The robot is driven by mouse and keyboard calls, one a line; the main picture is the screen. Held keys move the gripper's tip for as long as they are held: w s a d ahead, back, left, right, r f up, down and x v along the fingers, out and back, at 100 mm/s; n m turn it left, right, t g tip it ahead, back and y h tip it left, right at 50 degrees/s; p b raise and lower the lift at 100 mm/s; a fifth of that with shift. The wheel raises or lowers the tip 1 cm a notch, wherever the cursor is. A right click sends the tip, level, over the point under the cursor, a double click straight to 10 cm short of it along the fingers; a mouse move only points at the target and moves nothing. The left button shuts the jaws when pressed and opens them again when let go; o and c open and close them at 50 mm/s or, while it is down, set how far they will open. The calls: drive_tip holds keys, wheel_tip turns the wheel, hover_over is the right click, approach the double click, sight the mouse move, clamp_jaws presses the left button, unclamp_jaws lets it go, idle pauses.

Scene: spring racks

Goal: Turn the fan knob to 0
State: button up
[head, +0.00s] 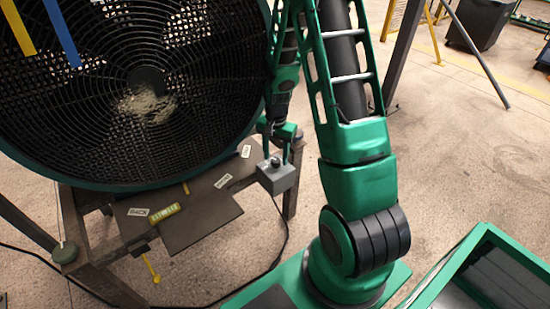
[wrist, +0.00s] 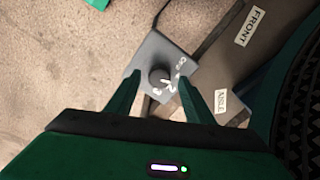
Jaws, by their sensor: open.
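The fan knob (wrist: 160,76) is a round dark dial on a grey control box (wrist: 152,52). White marks, too small to read surely, lie along its right and lower side, and a white line shows at its lower right. In the head view the knob (head: 276,162) is on top of the grey box (head: 280,182), at the right edge of the fan stand. My gripper (head: 281,154) is open above the box. In the wrist view its fingers (wrist: 160,80) lie on either side of the knob; I cannot tell whether they touch it.
The large round fan (head: 150,85) stands close to my arm on the left. Its stand has a dark shelf (head: 200,220) with paper labels and a yellow item (head: 165,214). A black cable (head: 285,240) runs on the floor. A green-rimmed bin (head: 450,262) is at lower right.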

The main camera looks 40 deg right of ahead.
drive_tip(key=shift+f, duration=0.75)
drive_tip(key=c, duration=1)
drive_tip(key=shift+d, duration=0.1)
drive_tip(key=shift+c, duration=0.2)
drive_tip(key=shift+n, duration=0.3)
drive_tip(key=n, duration=0.7)
drive_tip(key=shift+w+r, duration=0.1)
drive_tip(key=shift+n, duration=0.3)
